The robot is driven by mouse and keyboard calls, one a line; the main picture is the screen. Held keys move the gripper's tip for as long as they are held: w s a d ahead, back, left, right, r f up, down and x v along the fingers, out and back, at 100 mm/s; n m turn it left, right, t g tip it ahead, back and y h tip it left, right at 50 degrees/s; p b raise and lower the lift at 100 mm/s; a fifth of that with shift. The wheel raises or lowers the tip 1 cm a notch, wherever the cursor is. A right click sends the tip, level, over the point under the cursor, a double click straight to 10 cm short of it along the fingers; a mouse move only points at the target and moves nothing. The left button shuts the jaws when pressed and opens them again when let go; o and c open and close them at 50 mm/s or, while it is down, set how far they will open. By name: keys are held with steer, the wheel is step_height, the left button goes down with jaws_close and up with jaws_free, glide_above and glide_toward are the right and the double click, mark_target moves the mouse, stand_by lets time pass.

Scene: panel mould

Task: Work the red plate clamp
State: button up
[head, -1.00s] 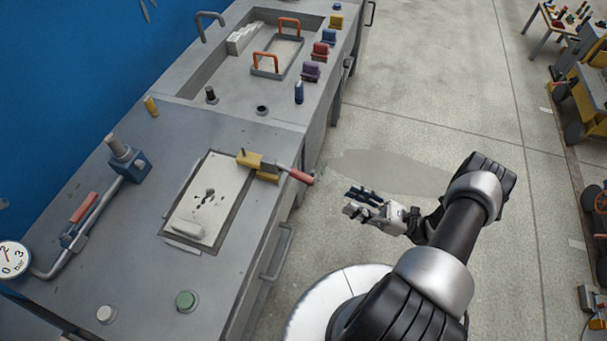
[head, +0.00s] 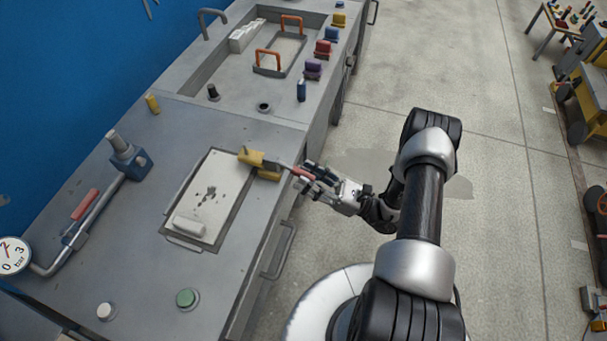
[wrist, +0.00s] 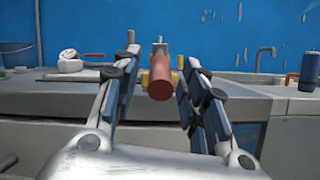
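The plate clamp has a yellow body (head: 259,162) at the right edge of the mould plate (head: 211,190) and a red handle (head: 301,171) pointing out over the bench's front edge. My gripper (head: 309,175) is at the handle in the head view, its fingers partly covering it. In the wrist view the red handle (wrist: 160,78) points end-on at the camera, between the two fingers of my gripper (wrist: 157,75). The fingers are spread, with gaps on both sides of the handle. The yellow body is mostly hidden behind the handle there.
A white block (head: 189,226) lies on the plate's near end. A green button (head: 187,298) and a white button (head: 105,312) sit on the near bench. A drawer-like handle (head: 277,251) juts from the bench front. Open floor lies to the right.

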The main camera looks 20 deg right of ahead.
steer(key=shift+x, duration=0.85)
steer(key=shift+c, duration=0.2)
jaws_close()
